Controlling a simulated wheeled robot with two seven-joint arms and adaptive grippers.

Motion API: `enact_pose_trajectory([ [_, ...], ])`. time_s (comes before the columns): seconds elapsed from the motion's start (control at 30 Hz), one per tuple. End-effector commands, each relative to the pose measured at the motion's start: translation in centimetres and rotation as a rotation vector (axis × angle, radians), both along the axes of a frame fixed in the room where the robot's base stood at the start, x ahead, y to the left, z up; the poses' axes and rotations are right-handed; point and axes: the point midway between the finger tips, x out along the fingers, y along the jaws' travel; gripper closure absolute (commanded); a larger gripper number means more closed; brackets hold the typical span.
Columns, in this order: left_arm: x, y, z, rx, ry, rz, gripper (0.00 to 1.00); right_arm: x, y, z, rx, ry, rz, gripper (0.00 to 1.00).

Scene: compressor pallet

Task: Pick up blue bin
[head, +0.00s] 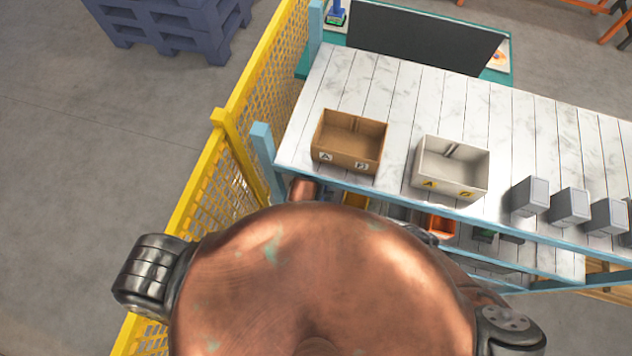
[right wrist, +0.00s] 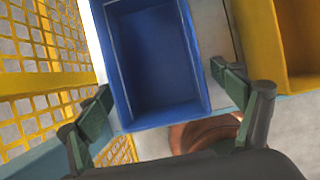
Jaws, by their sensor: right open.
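The blue bin (right wrist: 155,60) is an open, empty rectangular box, large in the middle of the right wrist view. My right gripper (right wrist: 161,83) is open there, with one green-padded finger by the bin's left side and the other by its right side. I cannot tell whether either finger touches the bin. My left gripper is not seen in either view.
A yellow bin (right wrist: 285,55) stands right of the blue bin. Yellow mesh fencing (head: 205,185) runs along the left. The upper shelf (head: 390,105) holds a brown box (head: 348,150), a white box (head: 445,178) and several grey blocks. An orange bin (head: 438,226) sits on a lower level.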

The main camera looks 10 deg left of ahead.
Motion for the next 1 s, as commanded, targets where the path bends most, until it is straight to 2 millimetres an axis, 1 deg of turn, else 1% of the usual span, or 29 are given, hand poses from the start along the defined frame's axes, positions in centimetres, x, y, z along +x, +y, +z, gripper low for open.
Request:
enact_pose_trajectory([
  [0.03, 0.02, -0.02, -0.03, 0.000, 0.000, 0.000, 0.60, 0.25, 0.00, -0.59, -0.002, 0.000, 0.000, 0.13],
  [0.13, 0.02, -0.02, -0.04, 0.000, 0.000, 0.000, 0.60, 0.50, 0.06, -1.26, -0.001, 0.000, 0.002, 0.13],
  [0.4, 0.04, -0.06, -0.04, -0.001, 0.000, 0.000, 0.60, 0.56, 0.15, -1.45, 0.001, 0.000, 0.004, 0.14],
  [1.0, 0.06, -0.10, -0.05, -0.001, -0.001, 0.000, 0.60, 0.53, 0.16, -1.43, 0.000, 0.000, 0.004, 0.55],
])
